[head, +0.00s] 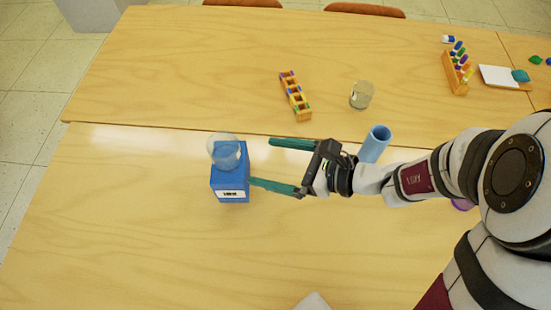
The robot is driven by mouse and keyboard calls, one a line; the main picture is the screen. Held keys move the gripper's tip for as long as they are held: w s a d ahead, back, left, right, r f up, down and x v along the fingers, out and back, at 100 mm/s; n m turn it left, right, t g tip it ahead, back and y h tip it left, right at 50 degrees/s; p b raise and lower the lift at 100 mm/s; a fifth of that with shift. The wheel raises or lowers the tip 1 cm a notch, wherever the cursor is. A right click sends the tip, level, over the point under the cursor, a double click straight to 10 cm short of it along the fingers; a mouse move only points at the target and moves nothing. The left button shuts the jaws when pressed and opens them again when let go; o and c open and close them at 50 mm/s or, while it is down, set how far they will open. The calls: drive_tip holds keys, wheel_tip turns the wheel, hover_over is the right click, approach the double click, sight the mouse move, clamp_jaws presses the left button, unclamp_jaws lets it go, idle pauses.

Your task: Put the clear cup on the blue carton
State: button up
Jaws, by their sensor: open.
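The clear cup (225,150) is a see-through rounded vessel that shows over the top of the blue carton (232,184). It appears to rest on the carton's upper face, towards its back left. The carton stands on the near table and has a white label on its front. My gripper (261,163) is to the right of the cup and carton, with its two green fingers spread wide and nothing between them. The lower finger's tip is close to the carton's right side; I cannot tell whether it touches.
A light blue cylinder (375,143) stands behind my wrist. A glass jar (361,95) and a wooden rack (295,96) are on the far table. A marker holder (456,72) and a white pad (499,76) are at the far right. The table's front left is clear.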

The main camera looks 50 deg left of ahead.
drive_tip(key=d+r+n+t+h, duration=0.1)
drive_tip(key=d+n+t+h, duration=0.1)
drive_tip(key=d, duration=0.8)
drive_tip(key=s+d+r+n+t+h, duration=0.1)
drive_tip(key=d+h, duration=0.3)
drive_tip(key=d, duration=0.6)
drive_tip(key=d+r+n+t+h, duration=0.2)
drive_tip(key=d+n+h, duration=0.2)
drive_tip(key=d, duration=0.6)
drive_tip(key=shift+s+r+t, duration=0.4)
